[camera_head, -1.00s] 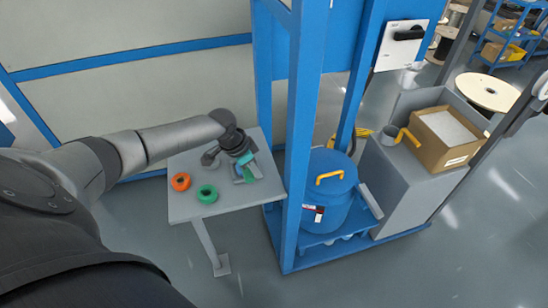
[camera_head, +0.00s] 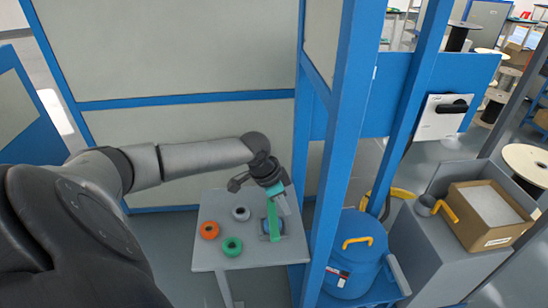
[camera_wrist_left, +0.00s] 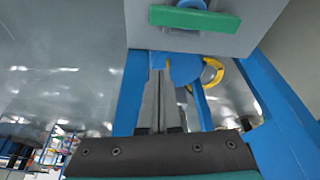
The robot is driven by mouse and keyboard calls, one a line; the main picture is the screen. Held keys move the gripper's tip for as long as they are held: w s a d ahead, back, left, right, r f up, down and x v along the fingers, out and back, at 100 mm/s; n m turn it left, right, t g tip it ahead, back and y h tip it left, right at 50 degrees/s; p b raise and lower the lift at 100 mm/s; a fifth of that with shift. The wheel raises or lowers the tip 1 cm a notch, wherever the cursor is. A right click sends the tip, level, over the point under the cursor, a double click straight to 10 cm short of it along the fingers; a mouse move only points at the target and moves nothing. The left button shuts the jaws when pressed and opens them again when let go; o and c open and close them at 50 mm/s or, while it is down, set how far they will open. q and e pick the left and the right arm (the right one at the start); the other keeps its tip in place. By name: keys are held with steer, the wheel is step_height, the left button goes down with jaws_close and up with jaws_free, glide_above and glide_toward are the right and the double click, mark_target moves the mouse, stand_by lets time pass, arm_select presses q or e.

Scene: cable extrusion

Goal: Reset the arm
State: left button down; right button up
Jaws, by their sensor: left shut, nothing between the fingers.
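My left gripper (camera_head: 284,206) is above the right part of the small grey table (camera_head: 208,258). It is shut and empty; in the left wrist view its fingers (camera_wrist_left: 159,105) lie close together. A green bar (camera_head: 273,222) stands out on a dark holder at the table's right side, below the gripper. The bar also shows in the left wrist view (camera_wrist_left: 195,20), apart from the fingers. My right gripper is not in view.
A blue frame post (camera_head: 345,150) rises just right of the table. Behind it stand a blue drum (camera_head: 352,278) with a yellow handle and a grey cabinet bearing a cardboard box (camera_head: 488,216). A panelled wall (camera_head: 180,50) closes off the back.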

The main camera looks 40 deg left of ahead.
arm_select(q)
steer(key=v, duration=0.8)
steer(key=shift+a+r+p, duration=0.35)
steer(key=shift+p, duration=0.1)
steer(key=shift+d, duration=0.1)
